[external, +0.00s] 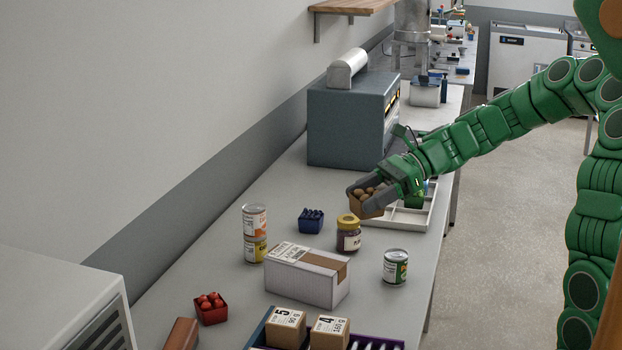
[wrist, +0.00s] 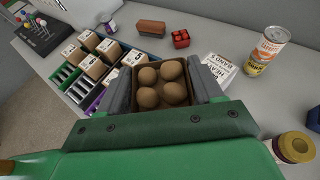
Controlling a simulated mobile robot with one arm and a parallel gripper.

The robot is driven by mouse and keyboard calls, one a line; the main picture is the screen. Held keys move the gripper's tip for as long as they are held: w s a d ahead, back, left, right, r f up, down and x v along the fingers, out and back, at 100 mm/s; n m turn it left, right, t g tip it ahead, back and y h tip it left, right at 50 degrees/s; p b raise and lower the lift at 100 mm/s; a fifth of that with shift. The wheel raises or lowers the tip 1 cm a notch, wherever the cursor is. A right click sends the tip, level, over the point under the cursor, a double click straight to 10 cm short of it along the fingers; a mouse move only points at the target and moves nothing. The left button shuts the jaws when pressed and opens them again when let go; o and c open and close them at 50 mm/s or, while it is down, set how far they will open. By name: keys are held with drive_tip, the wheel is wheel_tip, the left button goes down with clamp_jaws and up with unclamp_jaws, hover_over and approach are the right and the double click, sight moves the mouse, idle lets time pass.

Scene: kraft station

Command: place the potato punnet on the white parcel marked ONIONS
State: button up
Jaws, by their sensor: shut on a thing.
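The potato punnet (external: 367,203) is a small brown box with several potatoes, held level above the counter, behind the jar in the external view. My gripper (external: 381,188) is shut on it; in the wrist view the grey fingers of my gripper (wrist: 164,88) press both sides of the punnet (wrist: 160,110). The white parcel (external: 300,283) lies on the counter nearer the external camera, apart from the punnet, with brown tape and a top label. In the wrist view the parcel (wrist: 218,68) is partly hidden behind a finger. Its small lettering seems to read HEAD BANDS; I cannot make out ONIONS.
A yellow-lidded jar (external: 348,234), a blue punnet (external: 311,221), stacked cans (external: 255,233) and a green can (external: 395,267) stand around the parcel. A red punnet (external: 211,308) and brown cartons (external: 285,327) are nearer the camera. The parcel's top looks clear.

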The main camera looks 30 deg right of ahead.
drive_tip(key=s+a+n+g, duration=0.1)
drive_tip(key=s+a, duration=0.2)
hover_over(307, 257)
drive_tip(key=s, duration=0.2)
drive_tip(key=f, duration=0.7)
drive_tip(key=shift+w+d+f, duration=0.2)
drive_tip(key=shift+w+f, duration=0.05)
drive_tip(key=shift+f, duration=0.05)
drive_tip(key=shift+w+a+f, duration=0.25)
drive_tip(key=shift+w+f, duration=0.45)
drive_tip(key=shift+f, duration=1.65)
drive_tip(key=shift+f, duration=0.15)
drive_tip(key=o, duration=1.1)
